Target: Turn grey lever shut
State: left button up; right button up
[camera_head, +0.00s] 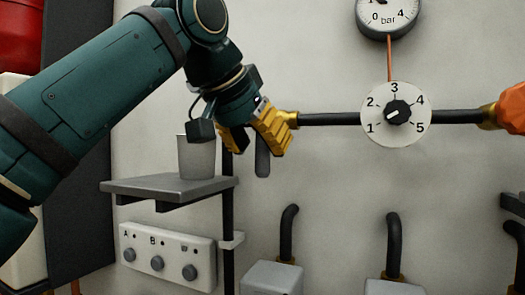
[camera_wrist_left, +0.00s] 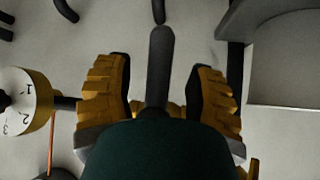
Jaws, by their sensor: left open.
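The grey lever (camera_head: 262,160) hangs down about upright, roughly at right angles to the horizontal dark pipe. Its upper part is hidden behind my left gripper in the head view. My left gripper (camera_head: 257,140) is open at the lever, with its yellow fingers pointing at the wall. In the left wrist view the lever (camera_wrist_left: 160,55) stands between the two spread fingers of the gripper (camera_wrist_left: 160,80), with a gap visible on each side. Whether either finger touches it lower down is hidden. My right gripper is not seen.
A grey shelf (camera_head: 150,188) with a grey cup (camera_head: 197,157) is just left of the gripper. Below it is a button panel (camera_head: 165,253). A numbered dial (camera_head: 396,138) sits on the pipe (camera_head: 330,119) to the right, under a bar gauge (camera_head: 388,14). An orange part (camera_head: 514,108) is at the right edge.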

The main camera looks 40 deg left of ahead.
aim_at(257, 144)
pick_arm(q)
jog(key=shift+v, duration=2.8)
